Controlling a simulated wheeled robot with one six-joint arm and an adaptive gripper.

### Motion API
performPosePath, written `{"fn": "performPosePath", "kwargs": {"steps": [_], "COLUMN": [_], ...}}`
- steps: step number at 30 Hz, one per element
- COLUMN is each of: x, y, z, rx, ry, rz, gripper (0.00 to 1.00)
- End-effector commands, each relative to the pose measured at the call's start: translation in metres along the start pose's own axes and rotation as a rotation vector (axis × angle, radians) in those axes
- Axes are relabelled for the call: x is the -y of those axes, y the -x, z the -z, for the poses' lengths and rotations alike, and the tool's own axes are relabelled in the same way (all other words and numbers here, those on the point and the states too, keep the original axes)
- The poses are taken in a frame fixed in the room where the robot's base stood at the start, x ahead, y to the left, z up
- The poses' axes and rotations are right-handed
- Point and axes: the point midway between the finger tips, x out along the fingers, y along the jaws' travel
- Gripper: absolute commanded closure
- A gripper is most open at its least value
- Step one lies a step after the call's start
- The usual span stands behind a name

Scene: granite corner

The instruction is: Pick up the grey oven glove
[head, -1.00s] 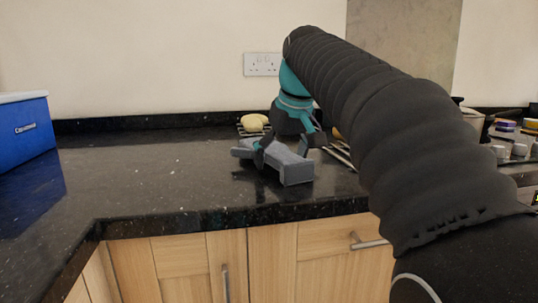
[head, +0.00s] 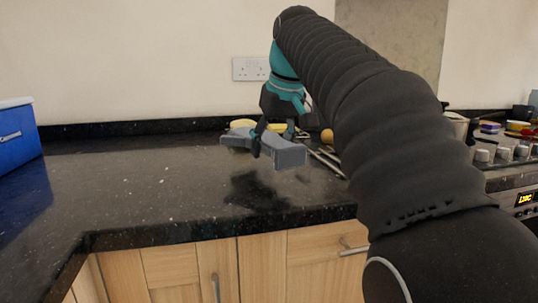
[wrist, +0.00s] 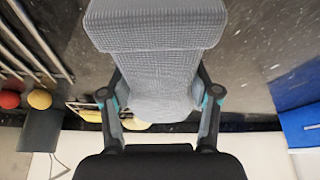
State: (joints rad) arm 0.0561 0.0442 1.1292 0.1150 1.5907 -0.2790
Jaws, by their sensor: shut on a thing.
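The grey oven glove (head: 288,154) is a long, textured grey piece with a thicker end at the right, held above the dark worktop in the head view. A shadow lies on the worktop below it. My gripper (head: 273,143) comes down from above and is shut on the glove's middle. In the wrist view the glove (wrist: 155,75) fills the space between the fingers of my gripper (wrist: 160,95), one finger on each side. Part of the glove is hidden behind the fingers in the head view.
A blue box (head: 18,145) stands on the worktop (head: 130,185) at the left. A hob with pans (head: 460,125) is at the right. The worktop's left middle is clear.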

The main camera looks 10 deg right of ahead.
Motion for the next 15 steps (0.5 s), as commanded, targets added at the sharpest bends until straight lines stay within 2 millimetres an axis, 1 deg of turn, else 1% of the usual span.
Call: {"fn": "performPosePath", "kwargs": {"steps": [1, 6, 12, 15], "x": [-0.013, -0.042, -0.071, -0.081], "y": [0.010, 0.038, 0.066, 0.074], "z": [-0.004, -0.015, -0.026, -0.030], "rx": [-0.001, -0.001, 0.000, 0.001], "ry": [-0.009, -0.010, -0.007, -0.006], "rz": [-0.005, -0.005, -0.004, -0.002], "gripper": [0.86, 0.86, 0.86, 0.86]}}
